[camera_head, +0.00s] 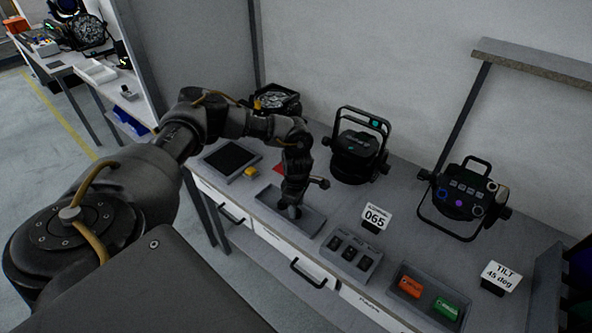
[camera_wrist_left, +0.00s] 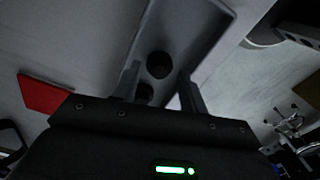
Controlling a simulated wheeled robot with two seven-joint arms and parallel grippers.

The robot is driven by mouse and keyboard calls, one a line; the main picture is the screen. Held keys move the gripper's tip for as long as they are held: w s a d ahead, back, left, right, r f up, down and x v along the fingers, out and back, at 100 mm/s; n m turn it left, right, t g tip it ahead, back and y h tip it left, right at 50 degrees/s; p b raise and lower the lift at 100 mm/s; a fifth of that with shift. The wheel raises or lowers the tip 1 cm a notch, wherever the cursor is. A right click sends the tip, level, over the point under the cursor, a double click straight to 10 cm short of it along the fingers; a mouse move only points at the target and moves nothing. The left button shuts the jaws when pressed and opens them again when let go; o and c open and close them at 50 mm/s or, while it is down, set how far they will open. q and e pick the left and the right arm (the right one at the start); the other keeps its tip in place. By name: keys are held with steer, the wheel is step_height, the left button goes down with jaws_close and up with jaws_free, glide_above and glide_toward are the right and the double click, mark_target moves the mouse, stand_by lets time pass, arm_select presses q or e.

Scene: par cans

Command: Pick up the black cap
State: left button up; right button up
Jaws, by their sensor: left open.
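Two round black caps lie in the grey tray (camera_head: 312,222); in the left wrist view one cap (camera_wrist_left: 159,65) shows whole and a second cap (camera_wrist_left: 144,91) is partly hidden by my gripper body. My left gripper (camera_head: 290,211) points down over the tray in the head view. In the left wrist view my left gripper (camera_wrist_left: 161,78) is open, with one finger on each side of the caps and nothing held. In the head view the caps are hard to make out beside the fingers. My right gripper is not seen.
A tray with dark slots (camera_head: 351,254) and a tray with an orange and a green piece (camera_head: 397,274) stand to the right. Black lamps (camera_head: 358,150) (camera_head: 463,199) stand behind. A 065 sign (camera_head: 376,218) and a red card (camera_wrist_left: 43,94) are near.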

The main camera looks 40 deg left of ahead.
arm_select(q)
step_height(320, 180, down, 2)
steer(key=c, duration=0.8)
steer(key=shift+o, duration=0.2)
steer(key=shift+r, duration=0.15)
steer(key=shift+r+b, duration=0.2)
steer(key=shift+b, duration=0.1)
step_height(320, 180, up, 3)
steer(key=shift+d+f+b, duration=0.15)
steer(key=shift+f+b, duration=0.05)
steer(key=shift+b, duration=0.55)
steer(key=s+d+r+b, duration=0.2)
steer(key=s+d+r, duration=0.5)
steer(key=d+r, duration=0.2)
steer(key=shift+s+d+r, duration=0.3)
steer(key=shift+d+r, duration=0.1)
steer(key=shift+d, duration=0.8)
